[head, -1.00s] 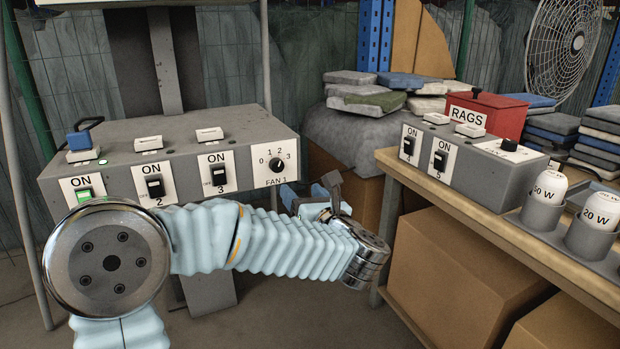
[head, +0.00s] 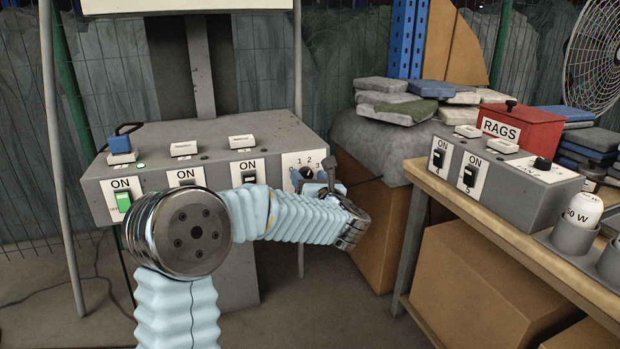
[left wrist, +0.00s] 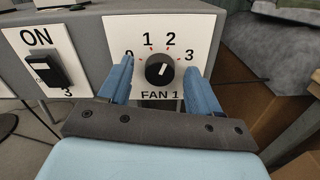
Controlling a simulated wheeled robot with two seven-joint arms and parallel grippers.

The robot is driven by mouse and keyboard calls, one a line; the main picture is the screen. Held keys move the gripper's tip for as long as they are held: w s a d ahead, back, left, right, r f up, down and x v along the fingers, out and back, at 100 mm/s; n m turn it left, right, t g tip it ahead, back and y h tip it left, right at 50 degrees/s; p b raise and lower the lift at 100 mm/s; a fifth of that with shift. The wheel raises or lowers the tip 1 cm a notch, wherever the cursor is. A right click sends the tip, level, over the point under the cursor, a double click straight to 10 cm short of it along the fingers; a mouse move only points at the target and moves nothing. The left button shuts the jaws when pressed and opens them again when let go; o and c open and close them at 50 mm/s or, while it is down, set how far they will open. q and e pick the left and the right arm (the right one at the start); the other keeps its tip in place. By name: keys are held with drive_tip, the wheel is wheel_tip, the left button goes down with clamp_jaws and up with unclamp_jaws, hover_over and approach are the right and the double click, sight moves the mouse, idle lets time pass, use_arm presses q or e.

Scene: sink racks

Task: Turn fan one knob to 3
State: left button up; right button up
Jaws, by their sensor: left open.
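The fan one knob (left wrist: 160,70) is black and round with a white pointer line, on a white plate (left wrist: 125,28) marked 0 to 3 and FAN 1. The line tilts up and slightly right, roughly towards 2. My left gripper (left wrist: 160,68) is open, its blue fingers on either side of the knob, with visible gaps at both sides. In the head view my left gripper (head: 318,187) is at the right end of the grey switch box (head: 280,132), partly covering the dial plate. My right gripper is not in view.
Switch 3 (left wrist: 47,70) sits just left of the dial. Switch 1 (head: 123,202) glows green. A wooden bench (head: 455,190) at right carries a second switch box, a red RAGS box (head: 520,127) and bulbs. A cardboard box (head: 365,215) stands beside the dial.

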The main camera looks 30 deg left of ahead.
use_arm(q)
drive_tip(key=shift+c, duration=0.3)
drive_tip(key=c, duration=1)
drive_tip(key=shift+f+m+b, duration=0.15)
drive_tip(key=shift+m+b, duration=1.25)
drive_tip(key=shift+m, duration=0.5)
drive_tip(key=shift+d+m, duration=0.1)
drive_tip(key=shift+m, duration=1.1)
drive_tip(key=shift+m+b, duration=0.35)
drive_tip(key=shift+m, duration=1.05)
